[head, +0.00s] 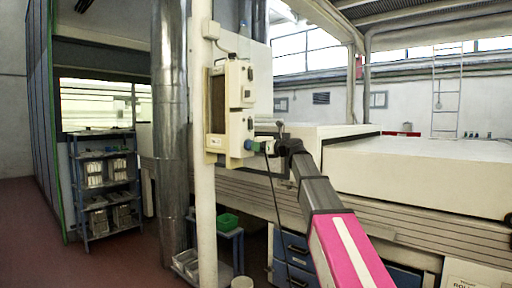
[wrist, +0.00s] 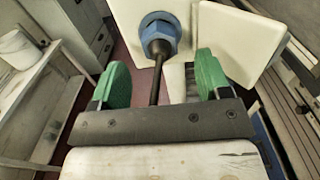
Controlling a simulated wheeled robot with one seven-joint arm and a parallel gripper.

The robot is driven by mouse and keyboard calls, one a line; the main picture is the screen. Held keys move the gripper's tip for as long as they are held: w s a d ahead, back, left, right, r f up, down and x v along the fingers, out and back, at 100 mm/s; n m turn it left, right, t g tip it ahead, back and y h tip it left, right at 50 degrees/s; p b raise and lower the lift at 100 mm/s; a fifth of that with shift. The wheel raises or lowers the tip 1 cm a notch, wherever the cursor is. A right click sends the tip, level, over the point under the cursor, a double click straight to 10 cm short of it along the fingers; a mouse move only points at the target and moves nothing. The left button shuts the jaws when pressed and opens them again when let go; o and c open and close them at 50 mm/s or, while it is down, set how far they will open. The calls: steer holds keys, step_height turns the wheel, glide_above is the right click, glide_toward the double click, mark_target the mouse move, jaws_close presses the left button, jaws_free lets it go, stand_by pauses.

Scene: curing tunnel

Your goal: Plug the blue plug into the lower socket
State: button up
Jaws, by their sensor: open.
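The blue plug (head: 249,145) sits at the face of the lower socket box (head: 236,135) on the post. In the wrist view the blue plug (wrist: 160,34) meets the cream box face (wrist: 198,40), with its black cable running back between my fingers. How deep it sits is hidden. My gripper (head: 265,146) is just right of the plug in the head view. In the wrist view my gripper (wrist: 161,80) is open, its green fingertips spread on either side of the cable, with the plug body beyond them and clear of both.
An upper socket box (head: 241,84) is on the same panel. The pale post (head: 204,200) and a shiny metal duct (head: 170,130) stand left. A long cream machine (head: 420,165) stands right. A shelf rack (head: 105,180) stands far left; a green bin (head: 227,221) is below.

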steer(key=v, duration=0.7)
steer(key=s+d+f+n+g+h, duration=0.2)
steer(key=f+n, duration=0.2)
steer(key=f, duration=0.8)
steer(key=s+d+f+n+g+h, duration=0.1)
steer(key=s+f+n+h, duration=0.25)
steer(key=f, duration=0.95)
steer(key=s+d+f+n+g+h, duration=0.2)
steer(key=f+n, duration=0.2)
steer(key=f, duration=0.8)
steer(key=s+d+f+n+g+h, duration=0.2)
steer(key=s+d+f+n, duration=0.1)
steer(key=s+f, duration=0.3)
steer(key=s+d+f+n+g+h, duration=0.2)
steer(key=s+d+f+n, duration=0.2)
steer(key=f, duration=0.7)
steer(key=s+d+f+n+g+h, duration=0.2)
steer(key=s+d+f+n, duration=0.1)
steer(key=s+f+n, duration=0.4)
steer(key=s+f, duration=0.1)
steer(key=s, duration=0.2)
steer(key=shift+s+d+f+h, duration=0.25)
steer(key=shift+d+f+h, duration=0.1)
steer(key=shift+d+f, duration=0.05)
